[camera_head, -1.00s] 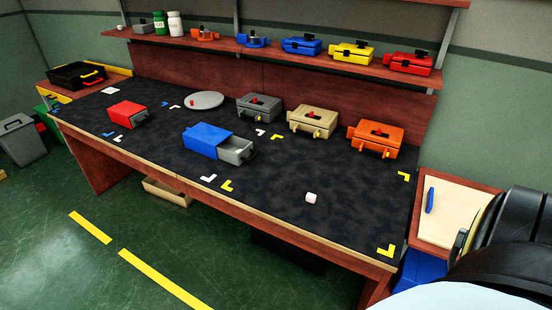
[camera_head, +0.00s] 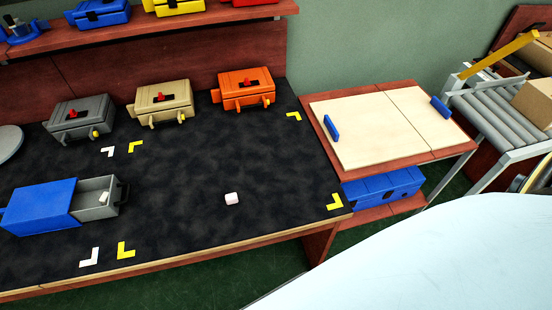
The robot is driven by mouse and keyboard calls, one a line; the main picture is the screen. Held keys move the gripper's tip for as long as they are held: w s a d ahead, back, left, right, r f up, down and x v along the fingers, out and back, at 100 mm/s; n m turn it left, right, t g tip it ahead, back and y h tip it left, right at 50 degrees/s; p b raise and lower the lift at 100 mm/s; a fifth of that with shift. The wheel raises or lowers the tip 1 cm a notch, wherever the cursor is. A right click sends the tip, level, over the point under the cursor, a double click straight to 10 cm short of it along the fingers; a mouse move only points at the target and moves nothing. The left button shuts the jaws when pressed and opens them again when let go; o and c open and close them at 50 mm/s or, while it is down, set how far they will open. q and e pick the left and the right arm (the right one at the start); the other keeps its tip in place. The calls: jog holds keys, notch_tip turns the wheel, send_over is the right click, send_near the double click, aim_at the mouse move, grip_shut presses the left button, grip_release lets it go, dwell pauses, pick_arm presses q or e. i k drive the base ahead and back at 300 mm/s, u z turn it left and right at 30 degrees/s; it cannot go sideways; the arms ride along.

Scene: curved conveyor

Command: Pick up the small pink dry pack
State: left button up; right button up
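A small pale pink-white pack (camera_head: 232,199) lies alone on the black mat of the workbench (camera_head: 180,215), near the front edge and right of the blue box. Another small whitish piece (camera_head: 104,197) lies in the open grey drawer (camera_head: 98,205) of the blue box (camera_head: 40,206). Neither of my grippers is in view.
Grey (camera_head: 78,118), tan (camera_head: 162,102) and orange (camera_head: 243,88) cases stand along the back of the bench. A side table with a pale board (camera_head: 375,125) stands to the right, near a roller conveyor (camera_head: 497,115). The mat around the pack is clear.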

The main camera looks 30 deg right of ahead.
aim_at(232, 198)
jog(key=z, duration=0.3)
jog(key=i, duration=0.3)
jog(key=z, duration=2.25)
jog(key=k, duration=1.45)
jog(key=u, duration=1.35)
